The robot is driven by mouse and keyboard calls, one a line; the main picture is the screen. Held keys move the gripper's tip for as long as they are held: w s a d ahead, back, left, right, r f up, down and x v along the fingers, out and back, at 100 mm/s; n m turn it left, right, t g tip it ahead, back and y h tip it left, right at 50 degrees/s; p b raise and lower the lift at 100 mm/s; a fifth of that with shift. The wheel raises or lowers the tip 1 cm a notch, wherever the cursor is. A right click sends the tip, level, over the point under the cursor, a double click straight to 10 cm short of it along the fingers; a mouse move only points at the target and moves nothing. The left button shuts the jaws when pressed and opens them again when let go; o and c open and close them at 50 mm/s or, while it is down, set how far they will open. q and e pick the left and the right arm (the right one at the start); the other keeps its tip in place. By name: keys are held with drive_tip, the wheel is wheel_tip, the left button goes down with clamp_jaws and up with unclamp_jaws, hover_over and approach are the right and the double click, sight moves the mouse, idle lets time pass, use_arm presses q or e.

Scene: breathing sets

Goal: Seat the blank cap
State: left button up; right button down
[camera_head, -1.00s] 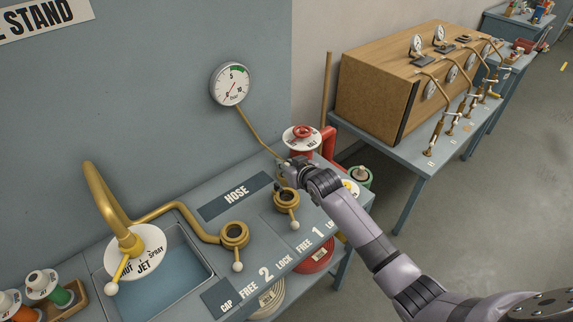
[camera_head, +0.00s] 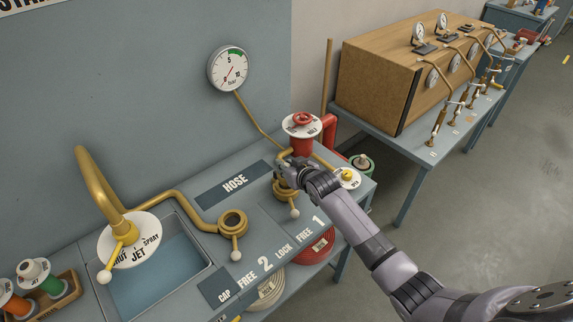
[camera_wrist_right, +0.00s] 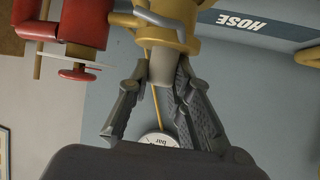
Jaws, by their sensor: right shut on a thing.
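My right gripper (camera_head: 283,172) is over the brass coupling (camera_head: 285,193) beside the number 1. In the wrist view its fingers (camera_wrist_right: 161,72) close around a pale grey stub, which I take as the grip of the blank cap (camera_wrist_right: 162,66). The cap's wider brass part (camera_wrist_right: 172,24) meets the coupling; whether it is fully down in it cannot be told. The coupling's lever with its white ball (camera_head: 294,213) points to the front. A second brass coupling (camera_head: 233,223), at number 2, is open on top, its lever ball to the front. My left gripper is not in view.
A red valve (camera_head: 302,138) with a white disc stands close behind my right gripper. A pressure gauge (camera_head: 229,69) hangs on the wall. A basin (camera_head: 160,278) with a brass spout (camera_head: 94,190) lies left. The HOSE plate (camera_head: 234,184) is clear.

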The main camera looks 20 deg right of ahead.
drive_tip(key=shift+r+p, duration=0.1)
drive_tip(key=shift+p, duration=0.5)
idle(1.5)
drive_tip(key=shift+f+b, duration=0.95)
drive_tip(key=shift+f, duration=0.55)
drive_tip(key=c, duration=1.5)
unclamp_jaws()
drive_tip(key=shift+o, duration=0.7)
drive_tip(key=shift+s, duration=0.15)
drive_tip(key=v, duration=1.1)
drive_tip(key=shift+s+r, duration=0.25)
drive_tip(key=shift+s, duration=0.05)
drive_tip(key=shift+d, duration=0.1)
